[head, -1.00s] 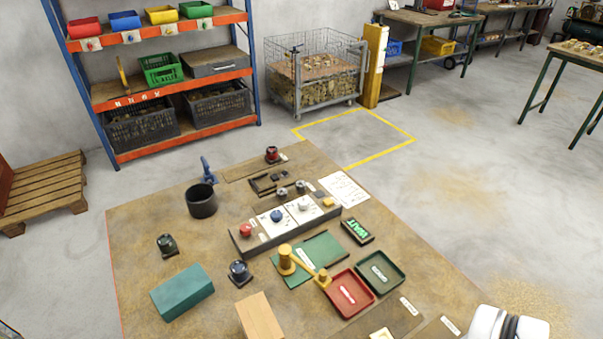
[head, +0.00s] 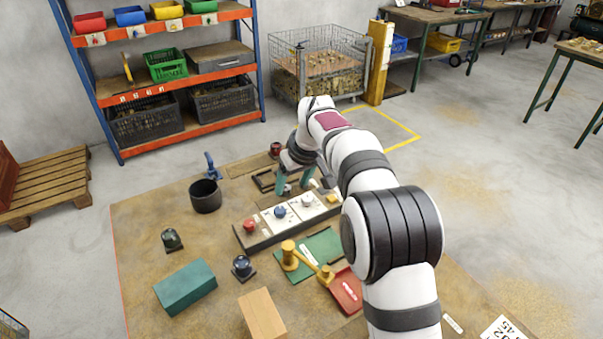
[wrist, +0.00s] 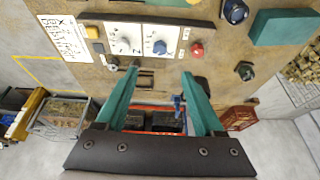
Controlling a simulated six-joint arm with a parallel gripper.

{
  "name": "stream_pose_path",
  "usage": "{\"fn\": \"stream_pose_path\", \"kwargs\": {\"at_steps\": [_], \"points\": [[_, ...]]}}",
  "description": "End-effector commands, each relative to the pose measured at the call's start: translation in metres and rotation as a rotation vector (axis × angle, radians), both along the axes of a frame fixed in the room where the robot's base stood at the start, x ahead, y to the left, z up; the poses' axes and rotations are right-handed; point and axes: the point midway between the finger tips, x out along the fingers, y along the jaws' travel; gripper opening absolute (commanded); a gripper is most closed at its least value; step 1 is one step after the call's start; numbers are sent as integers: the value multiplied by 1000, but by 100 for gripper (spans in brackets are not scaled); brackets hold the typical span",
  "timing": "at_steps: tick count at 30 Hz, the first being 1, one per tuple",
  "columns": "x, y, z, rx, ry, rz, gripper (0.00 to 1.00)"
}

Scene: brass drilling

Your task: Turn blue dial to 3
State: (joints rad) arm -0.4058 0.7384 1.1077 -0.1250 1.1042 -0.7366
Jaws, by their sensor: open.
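The blue dial (head: 280,211) sits on a white plate in the control panel (head: 243,240), between a red button (head: 249,224) and a grey-white dial (head: 307,200). In the wrist view the blue dial (wrist: 160,47) lies just beyond my fingertips, near the middle between them. Its plate bears small marks; I cannot read where the dial points. My gripper (head: 293,184) is open and empty, with green fingers pointing down behind the panel. In the wrist view the fingers of my gripper (wrist: 160,70) are spread wide and apart from the dial.
A black cup (head: 205,196), a dark blue knob (head: 242,267), a teal block (head: 185,288) and a wooden block (head: 262,315) stand on the table. My arm hides the table's right side.

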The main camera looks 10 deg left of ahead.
Motion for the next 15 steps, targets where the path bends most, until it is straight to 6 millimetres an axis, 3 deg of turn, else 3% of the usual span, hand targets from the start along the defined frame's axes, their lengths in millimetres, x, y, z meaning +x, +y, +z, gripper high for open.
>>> {"fn": "stream_pose_path", "kwargs": {"at_steps": [5,15], "points": [[9,12,-23,-2,-10,23,70],[36,38,-114,-1,-9,20,70]]}}
